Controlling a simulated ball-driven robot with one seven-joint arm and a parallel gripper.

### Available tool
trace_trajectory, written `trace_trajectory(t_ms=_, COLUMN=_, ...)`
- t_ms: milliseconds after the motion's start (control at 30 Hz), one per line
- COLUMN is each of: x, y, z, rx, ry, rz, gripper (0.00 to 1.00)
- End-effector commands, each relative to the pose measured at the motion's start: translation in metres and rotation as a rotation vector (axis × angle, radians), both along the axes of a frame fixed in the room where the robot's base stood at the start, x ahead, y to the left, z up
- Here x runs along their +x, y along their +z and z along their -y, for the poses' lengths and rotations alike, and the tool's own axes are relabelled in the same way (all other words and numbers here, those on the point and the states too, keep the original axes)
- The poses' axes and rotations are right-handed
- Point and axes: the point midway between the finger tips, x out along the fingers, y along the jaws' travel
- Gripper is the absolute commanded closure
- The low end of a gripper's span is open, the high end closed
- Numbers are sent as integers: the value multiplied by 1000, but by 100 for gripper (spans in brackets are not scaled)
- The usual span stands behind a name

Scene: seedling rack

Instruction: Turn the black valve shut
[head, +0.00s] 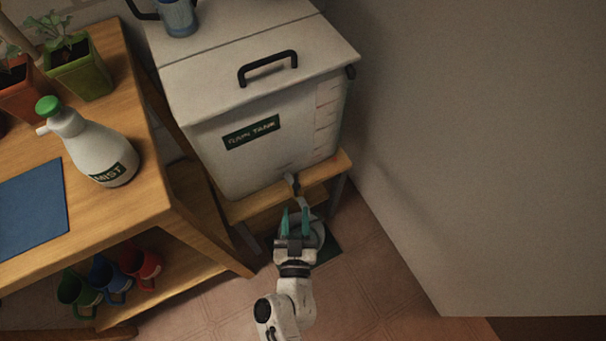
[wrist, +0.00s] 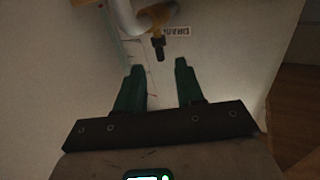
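The white rain tank (head: 205,150) stands on a low wooden stand (head: 325,165). The small black valve (head: 294,186) is low on its front. In the wrist view the black valve handle (wrist: 158,48) sticks out from a brass tap body (wrist: 156,14) with a pale curved pipe. My gripper (head: 295,209) is open and empty, with green fingers, just in front of the valve. In the wrist view the handle is just beyond the gap between the fingertips (wrist: 158,68), in line with it. I see no contact.
A round grey vessel (head: 319,232) sits on the floor, partly behind my gripper. The wooden bench (head: 140,205) at left holds a mist bottle (head: 95,145) and potted plants (head: 80,70). Several coloured mugs (head: 110,275) are beneath. A plain wall (head: 470,150) fills the right.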

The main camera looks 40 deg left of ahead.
Motion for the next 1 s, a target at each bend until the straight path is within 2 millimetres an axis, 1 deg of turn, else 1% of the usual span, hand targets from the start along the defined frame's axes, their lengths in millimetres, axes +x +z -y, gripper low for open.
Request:
trace_trajectory(t_ms=167, x=11, y=0, z=-9, rx=1, ry=-5, rz=7, gripper=63)
trace_trajectory(t_ms=600, x=67, y=-1, z=-55, rx=2, ry=-2, rz=5, gripper=63)
trace_trajectory(t_ms=800, x=80, y=0, z=-66, rx=2, ry=-2, rz=4, gripper=63)
trace_trajectory(t_ms=1000, x=83, y=0, z=-68, rx=0, ry=-3, rz=2, gripper=63)
